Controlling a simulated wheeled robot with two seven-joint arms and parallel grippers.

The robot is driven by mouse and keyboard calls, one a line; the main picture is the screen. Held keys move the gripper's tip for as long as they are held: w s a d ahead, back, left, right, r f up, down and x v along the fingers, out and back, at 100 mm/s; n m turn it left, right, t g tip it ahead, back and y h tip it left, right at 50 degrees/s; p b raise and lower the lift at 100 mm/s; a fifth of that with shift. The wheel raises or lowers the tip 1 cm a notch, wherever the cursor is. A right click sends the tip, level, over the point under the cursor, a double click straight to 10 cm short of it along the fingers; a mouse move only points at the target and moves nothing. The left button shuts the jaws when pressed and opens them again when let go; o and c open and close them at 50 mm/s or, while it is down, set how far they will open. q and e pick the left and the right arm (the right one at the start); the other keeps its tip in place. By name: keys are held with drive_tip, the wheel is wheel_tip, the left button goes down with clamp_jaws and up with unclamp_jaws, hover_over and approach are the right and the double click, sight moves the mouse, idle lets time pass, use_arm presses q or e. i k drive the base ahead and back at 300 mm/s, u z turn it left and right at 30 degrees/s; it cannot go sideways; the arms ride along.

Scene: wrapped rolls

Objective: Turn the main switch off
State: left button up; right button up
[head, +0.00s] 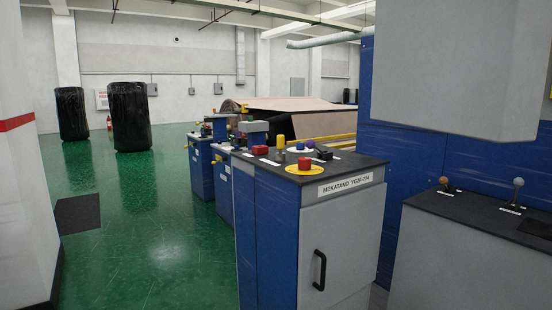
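No switch is clearly marked as the main switch at this size. A blue and grey control cabinet (340,243) stands in the middle, with a name plate (345,184) and a black handle (319,270). A grey console (470,262) at the right carries two levers, one orange-tipped (444,181) and one grey-tipped (518,182). Neither of my grippers shows.
Smaller blue cabinets (202,165) stand behind the control cabinet. A grey housing (455,70) overhangs the right side. Black-wrapped rolls (129,116) stand at the back left. A white wall or column (25,160) borders the left. The green floor (150,235) between is open.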

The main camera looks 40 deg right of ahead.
sight(305, 163)
drive_tip(key=i, duration=2.9)
drive_tip(key=z, duration=2.65)
